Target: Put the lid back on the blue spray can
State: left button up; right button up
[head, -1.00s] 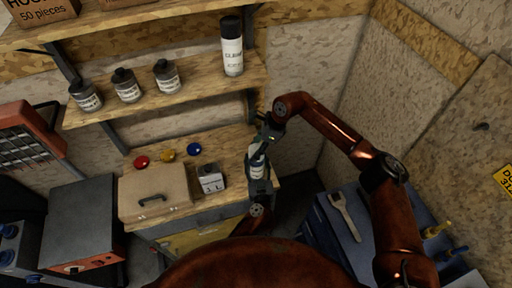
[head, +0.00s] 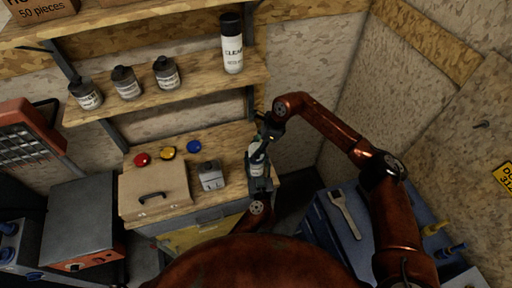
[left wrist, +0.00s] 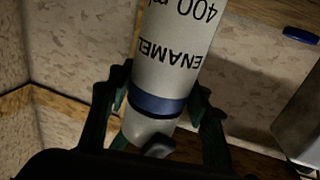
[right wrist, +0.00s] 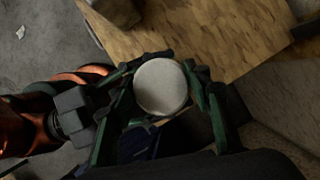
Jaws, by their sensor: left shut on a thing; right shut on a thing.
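My left gripper (left wrist: 155,105) is shut around the can near this band, from below in the head view. My right gripper (head: 268,131) is above it and shut on it; its wrist view shows a pale round end (right wrist: 161,87) between the fingers. A blue lid (head: 194,146) lies on the bench.
A red lid (head: 142,159) and a yellow lid (head: 168,153) lie beside the blue one. A case (head: 155,190) and a small grey tin (head: 211,176) stand in front. Above, a shelf (head: 195,92) holds dark bottles and a tall black-capped can (head: 232,45).

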jog(key=shift+f, duration=0.3)
jog(key=o, duration=0.9)
jog(key=shift+c, duration=0.2)
jog(key=v, duration=1.2)
pick_arm(q)
jog(key=o, duration=1.8)
jog(key=shift+c, duration=0.2)
